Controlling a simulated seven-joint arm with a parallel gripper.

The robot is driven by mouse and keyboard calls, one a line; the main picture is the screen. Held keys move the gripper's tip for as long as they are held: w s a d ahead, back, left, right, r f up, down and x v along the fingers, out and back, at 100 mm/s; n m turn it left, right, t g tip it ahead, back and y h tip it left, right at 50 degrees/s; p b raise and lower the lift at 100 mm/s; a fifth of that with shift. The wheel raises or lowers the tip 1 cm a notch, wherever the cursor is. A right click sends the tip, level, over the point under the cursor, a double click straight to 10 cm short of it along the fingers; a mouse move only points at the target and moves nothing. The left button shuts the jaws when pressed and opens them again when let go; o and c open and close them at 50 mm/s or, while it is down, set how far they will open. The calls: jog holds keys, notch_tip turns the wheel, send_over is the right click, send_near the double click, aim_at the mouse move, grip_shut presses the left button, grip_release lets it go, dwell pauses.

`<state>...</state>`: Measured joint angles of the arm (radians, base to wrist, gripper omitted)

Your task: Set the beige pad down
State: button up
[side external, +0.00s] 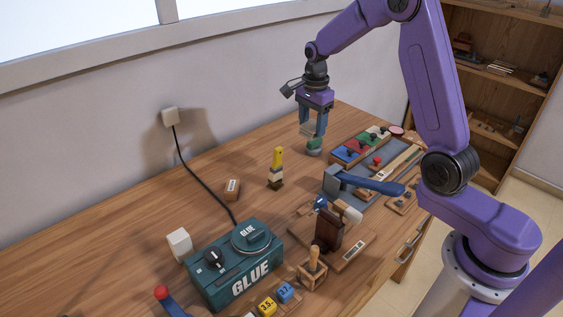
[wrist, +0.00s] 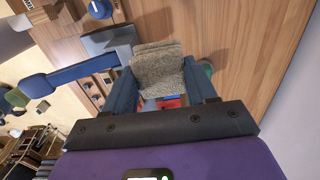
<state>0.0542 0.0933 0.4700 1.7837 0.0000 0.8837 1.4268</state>
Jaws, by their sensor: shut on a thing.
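My gripper (side external: 314,130) is above the far part of the wooden table, pointing down. In the wrist view its two blue-grey fingers (wrist: 160,80) are closed on the beige pad (wrist: 158,70), a rough, woven-looking block. In the side view a small beige patch shows between the fingers.
A yellow-topped brush-like tool (side external: 277,165) stands left of the gripper. A teal glue box (side external: 235,265), a white block (side external: 179,244) and numbered cubes (side external: 285,291) are nearer.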

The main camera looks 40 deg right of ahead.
aim_at(310, 137)
notch_tip(310, 137, down, 4)
jog(key=shift+a+f, duration=0.15)
jog(key=shift+f, duration=0.05)
jog(key=shift+w+f, duration=0.15)
jog(key=shift+f, duration=0.1)
jog(key=w+f, duration=0.3)
jog(key=w, duration=0.1)
jog(key=w+d+f, duration=0.1)
jog(key=w+f, duration=0.1)
jog(key=w, duration=0.2)
jog(key=w+f, duration=0.3)
jog(key=w, duration=0.1)
jog(key=shift+w+d+f, duration=0.2)
jog(key=shift+f, duration=0.1)
jog(key=shift+w+d+f, duration=0.1)
jog(key=shift+w+f, duration=0.45)
jog(key=shift+f, duration=1.6)
jog(key=shift+f, duration=0.15)
jog(key=o, duration=1)
jog(key=shift+o, duration=0.2)
